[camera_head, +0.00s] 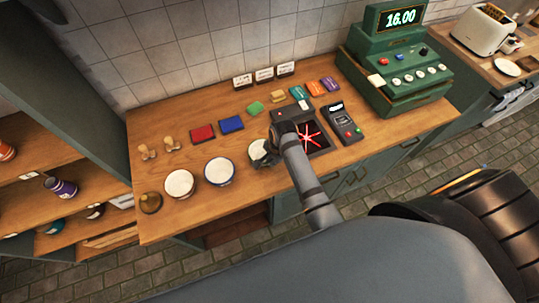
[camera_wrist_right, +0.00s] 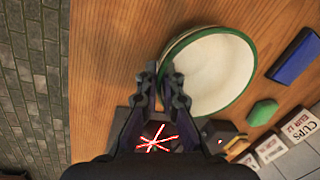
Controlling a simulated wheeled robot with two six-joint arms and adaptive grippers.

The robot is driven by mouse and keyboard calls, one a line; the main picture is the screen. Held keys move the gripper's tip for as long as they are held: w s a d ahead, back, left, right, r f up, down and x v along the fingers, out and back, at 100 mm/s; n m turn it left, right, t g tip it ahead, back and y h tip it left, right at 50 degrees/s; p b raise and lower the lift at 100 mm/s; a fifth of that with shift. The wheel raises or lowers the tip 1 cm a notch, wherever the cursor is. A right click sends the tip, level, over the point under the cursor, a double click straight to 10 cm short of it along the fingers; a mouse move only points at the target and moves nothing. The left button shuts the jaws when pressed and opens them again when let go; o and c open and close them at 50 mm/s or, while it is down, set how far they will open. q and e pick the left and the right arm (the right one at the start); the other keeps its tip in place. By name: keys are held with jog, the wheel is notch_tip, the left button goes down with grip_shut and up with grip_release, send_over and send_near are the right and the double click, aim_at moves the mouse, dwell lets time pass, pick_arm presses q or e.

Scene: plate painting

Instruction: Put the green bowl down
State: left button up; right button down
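The green bowl, white inside with a green rim (camera_wrist_right: 208,72), fills the upper middle of the right wrist view. In the head view the bowl (camera_head: 258,151) is partly hidden behind my right gripper (camera_head: 271,146). In the wrist view my right gripper (camera_wrist_right: 160,75) has its fingers close together, one on each side of the bowl's near wall, pinching the rim. The bowl is at the wooden counter, right of the blue-rimmed bowl; I cannot tell whether its base touches the wood. My left gripper is not in view.
The blue-rimmed bowl (camera_head: 219,171) and a white bowl (camera_head: 179,184) stand to the left. Behind are a blue pad (camera_head: 231,124), a red pad (camera_head: 202,133) and a green block (camera_head: 255,108). A scanner with red beams (camera_head: 318,140) and a card terminal (camera_head: 343,124) are to the right.

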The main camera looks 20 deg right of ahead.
jog(key=c, duration=1.8)
grip_release()
jog(key=shift+s+a, duration=0.1)
jog(key=shift+s, duration=0.3)
jog(key=shift+c, duration=0.2)
jog(key=o, duration=0.3)
jog(key=shift+s+r, duration=0.15)
jog(key=shift+s, duration=0.05)
jog(key=shift+w+r, duration=0.1)
jog(key=shift+r, duration=0.25)
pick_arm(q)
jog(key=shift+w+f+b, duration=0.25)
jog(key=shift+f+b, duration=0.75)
pick_arm(e)
jog(key=r, duration=0.3)
jog(key=s+r, duration=0.1)
jog(key=r, duration=0.3)
jog(key=s+r, duration=0.1)
jog(key=r, duration=0.3)
jog(key=shift+s+d+r, duration=0.1)
jog(key=shift+d, duration=0.3)
jog(key=shift+d, duration=0.1)
